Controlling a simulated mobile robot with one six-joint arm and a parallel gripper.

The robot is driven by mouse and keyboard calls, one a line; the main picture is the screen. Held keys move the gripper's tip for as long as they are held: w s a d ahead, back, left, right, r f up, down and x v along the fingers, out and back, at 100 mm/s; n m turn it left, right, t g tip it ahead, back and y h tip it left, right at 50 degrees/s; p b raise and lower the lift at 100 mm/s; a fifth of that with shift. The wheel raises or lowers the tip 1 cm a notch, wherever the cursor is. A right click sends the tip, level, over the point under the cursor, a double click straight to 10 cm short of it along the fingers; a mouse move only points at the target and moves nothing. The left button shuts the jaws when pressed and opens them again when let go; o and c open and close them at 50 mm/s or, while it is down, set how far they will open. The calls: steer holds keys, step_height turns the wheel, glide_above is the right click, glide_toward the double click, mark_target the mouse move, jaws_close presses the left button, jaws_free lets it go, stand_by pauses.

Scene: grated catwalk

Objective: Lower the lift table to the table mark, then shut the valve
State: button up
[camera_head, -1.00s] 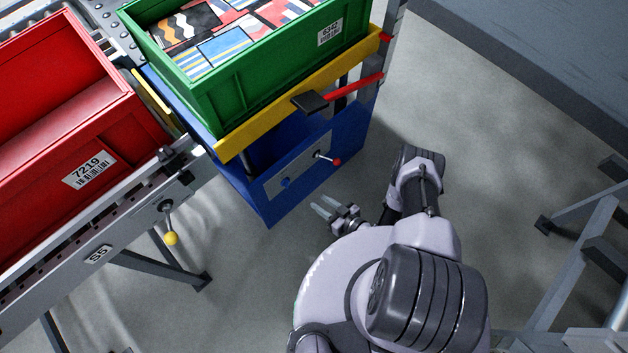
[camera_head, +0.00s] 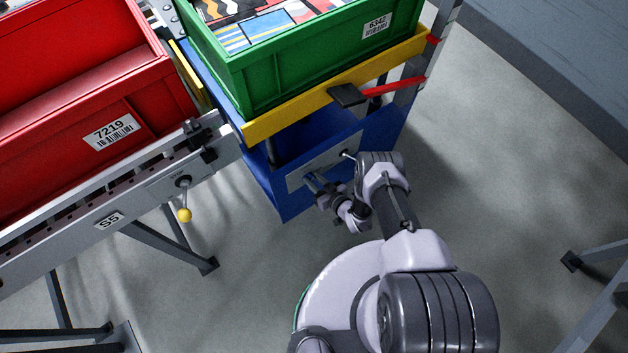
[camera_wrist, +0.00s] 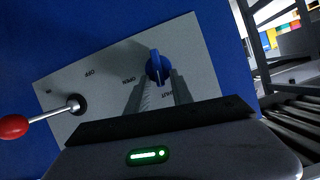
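The lift table has a yellow top frame (camera_head: 300,103) over a blue base (camera_head: 268,190) and carries a green crate (camera_head: 300,62). The frame's right end is level with a small red mark (camera_head: 433,40) on the grey post. On the base's grey panel (camera_wrist: 105,65) is the valve, a blue knob (camera_wrist: 157,68) between OPEN and SHUT lettering. A lever with a red ball (camera_wrist: 13,127) is on the same panel; its ball is hidden in the head view. My gripper (camera_wrist: 159,88) is open at the knob, fingers apart on either side; contact is unclear.
A red crate (camera_head: 70,120) sits on the conveyor at left, whose side has a yellow-ball lever (camera_head: 184,215). A red bar (camera_head: 395,87) with a black pad (camera_head: 347,95) juts from the post below the yellow frame.

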jaws_close()
steer(key=shift+s+a+n+h, duration=0.15)
steer(key=shift+n+h, duration=0.15)
steer(key=shift+n, duration=0.3)
steer(key=shift+o, duration=1.3)
jaws_free()
steer(key=p+v, duration=0.4)
steer(key=v, duration=1.3)
steer(key=shift+s, duration=0.35)
steer(key=shift+w+f, duration=0.1)
